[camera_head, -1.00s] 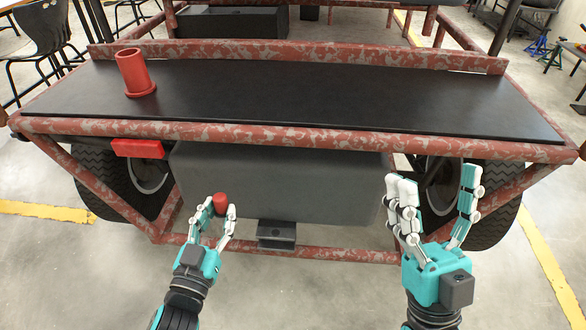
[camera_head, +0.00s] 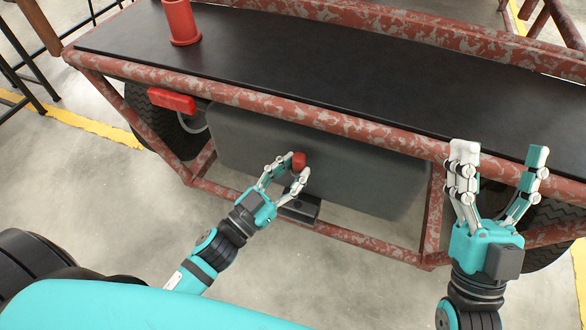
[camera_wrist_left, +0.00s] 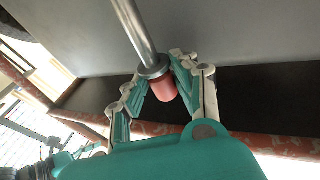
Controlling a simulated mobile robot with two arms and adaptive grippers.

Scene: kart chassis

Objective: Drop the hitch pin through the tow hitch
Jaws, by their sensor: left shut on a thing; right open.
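The hitch pin has a red head (camera_head: 299,160), which sits between the fingertips of my left gripper (camera_head: 284,175), shut on it. In the left wrist view the pin's grey metal shaft (camera_wrist_left: 134,28) extends away from the red grip between the fingers (camera_wrist_left: 158,88). The tow hitch (camera_head: 300,208) is a dark block on the lower frame tube, just below and beside my left gripper in the head view. Its hole is not clear, and the pin appears apart from it. My right gripper (camera_head: 503,195) is open and empty in front of the frame at the right.
A red cylindrical holder (camera_head: 181,24) stands on the black deck (camera_head: 330,70) at the upper left. A red light (camera_head: 172,101) hangs below the frame rail. A grey box (camera_head: 340,165) is behind my left gripper. The floor in front is clear.

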